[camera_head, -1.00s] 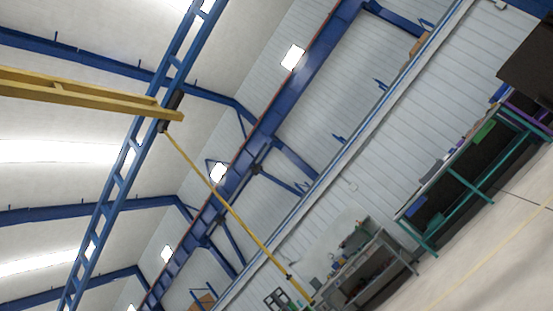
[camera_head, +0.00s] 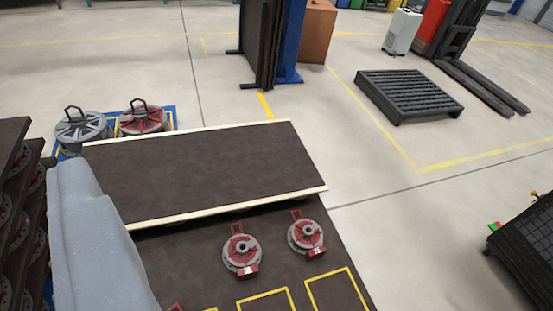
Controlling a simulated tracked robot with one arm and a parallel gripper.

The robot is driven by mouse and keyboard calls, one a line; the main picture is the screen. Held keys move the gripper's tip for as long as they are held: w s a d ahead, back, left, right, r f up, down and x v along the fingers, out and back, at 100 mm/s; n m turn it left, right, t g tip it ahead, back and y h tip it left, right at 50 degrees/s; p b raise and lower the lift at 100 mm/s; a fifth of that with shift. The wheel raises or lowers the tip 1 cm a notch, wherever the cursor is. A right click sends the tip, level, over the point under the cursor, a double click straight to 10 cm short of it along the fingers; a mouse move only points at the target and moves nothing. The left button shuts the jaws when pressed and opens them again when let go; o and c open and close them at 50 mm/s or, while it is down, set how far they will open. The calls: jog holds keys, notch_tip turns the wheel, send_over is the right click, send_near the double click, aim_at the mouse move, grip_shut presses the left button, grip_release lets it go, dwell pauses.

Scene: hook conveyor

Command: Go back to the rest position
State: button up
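My gripper's fingers do not show in the view, so I cannot see whether they hold anything. A large smooth grey body fills the lower left and looks like part of my own arm. It hides part of the dark table (camera_head: 345,272). Two red and grey round hook parts, one on the left (camera_head: 241,252) and one on the right (camera_head: 306,234), sit apart on the dark table. A dark board with pale edges (camera_head: 200,170) lies behind them.
Two larger round units with handles, one grey (camera_head: 82,128) and one red (camera_head: 142,118), stand at the left. A dark shelf (camera_head: 14,165) holds more round parts. A black pallet (camera_head: 408,95), forklift (camera_head: 452,45) and brown box (camera_head: 317,32) stand behind.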

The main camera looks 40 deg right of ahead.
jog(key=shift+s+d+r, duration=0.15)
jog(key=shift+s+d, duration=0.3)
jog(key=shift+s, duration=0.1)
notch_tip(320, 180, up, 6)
jog(key=p, duration=0.6)
